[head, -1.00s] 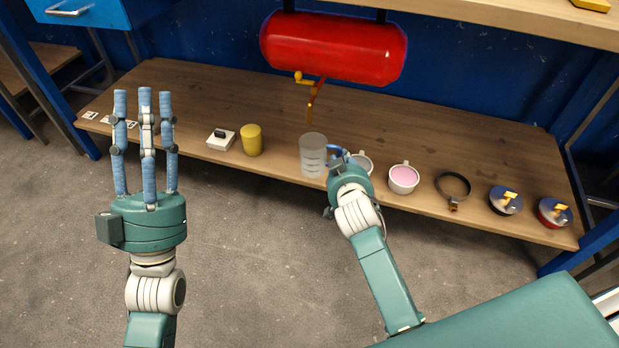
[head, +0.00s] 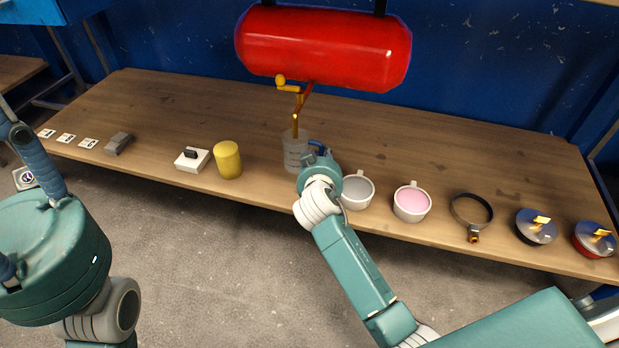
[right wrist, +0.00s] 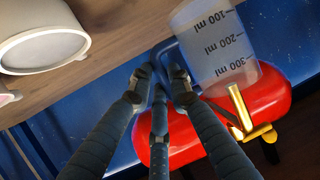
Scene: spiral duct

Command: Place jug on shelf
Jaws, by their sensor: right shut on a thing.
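The jug (head: 294,153) is a clear measuring jug with volume marks and a blue handle. It is at the shelf, below the red tank's spout; I cannot tell if its base touches the wood. In the right wrist view the jug (right wrist: 215,45) shows its ml marks. My right gripper (head: 318,152) is shut on the jug's handle; its fingers (right wrist: 160,80) close around the blue handle in the right wrist view. The wooden shelf (head: 400,150) runs across the view. My left gripper (head: 30,150) is at the left edge, partly cut off, with its fingertips out of frame.
The red tank (head: 325,45) with a yellow tap (head: 290,86) hangs over the shelf. Left of the jug are a yellow cylinder (head: 228,160) and a white switch box (head: 192,159). Right of it are a grey-filled cup (head: 357,190), a pink-filled cup (head: 412,202), a ring clamp (head: 472,215) and two lidded tins (head: 536,227).

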